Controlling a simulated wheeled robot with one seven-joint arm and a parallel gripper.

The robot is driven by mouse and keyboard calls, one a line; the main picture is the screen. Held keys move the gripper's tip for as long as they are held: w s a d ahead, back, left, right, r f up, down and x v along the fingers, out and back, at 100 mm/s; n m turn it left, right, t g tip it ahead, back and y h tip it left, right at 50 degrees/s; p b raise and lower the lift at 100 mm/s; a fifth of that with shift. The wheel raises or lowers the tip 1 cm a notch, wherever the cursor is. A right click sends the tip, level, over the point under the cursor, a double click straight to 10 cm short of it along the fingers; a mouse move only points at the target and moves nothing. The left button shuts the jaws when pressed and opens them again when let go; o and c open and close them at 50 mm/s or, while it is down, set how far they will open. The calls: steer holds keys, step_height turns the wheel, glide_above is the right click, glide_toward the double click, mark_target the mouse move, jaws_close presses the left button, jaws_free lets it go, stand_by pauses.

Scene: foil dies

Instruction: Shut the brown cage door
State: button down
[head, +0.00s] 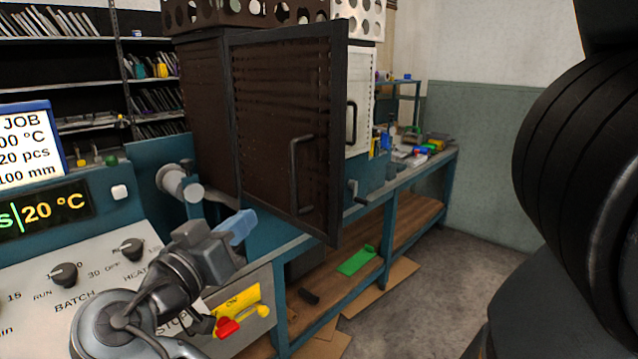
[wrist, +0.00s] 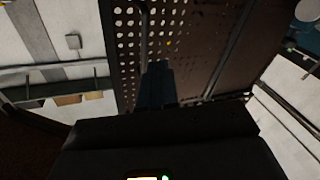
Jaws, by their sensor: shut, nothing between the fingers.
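The brown cage (head: 204,120) stands on the workbench in the head view. Its brown door (head: 270,110), a slatted panel in a dark frame, stands open, its right edge swung out towards me. A dark bar handle (head: 294,175) is on the door's outer face near that edge. My gripper (head: 238,226) is shut and empty, below and left of the door's lower part; I cannot tell whether it touches. In the wrist view its bluish fingers (wrist: 157,85) point towards a brown surface (wrist: 200,45) and a panel with bright holes (wrist: 128,35). The cage's inside is hidden.
A control panel (head: 60,265) with knobs fills the lower left. A white cage (head: 361,100) stands behind the door on the bench. Perforated crates (head: 245,12) sit on top. A yellow tag with a red part (head: 228,327) is below my gripper. The floor (head: 440,285) at right is clear.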

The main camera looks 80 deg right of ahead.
step_height(320, 180, up, 5)
steer(key=s+a+m+g+y, duration=0.2)
steer(key=m+g+y, duration=0.1)
steer(key=m+g, duration=0.35)
steer(key=m+p, duration=0.1)
steer(key=p, duration=0.1)
glide_toward(332, 171)
steer(key=shift+t, duration=0.35)
steer(key=x, duration=0.7)
steer(key=shift+s+a+r, duration=0.1)
steer(key=shift+a+r, duration=0.05)
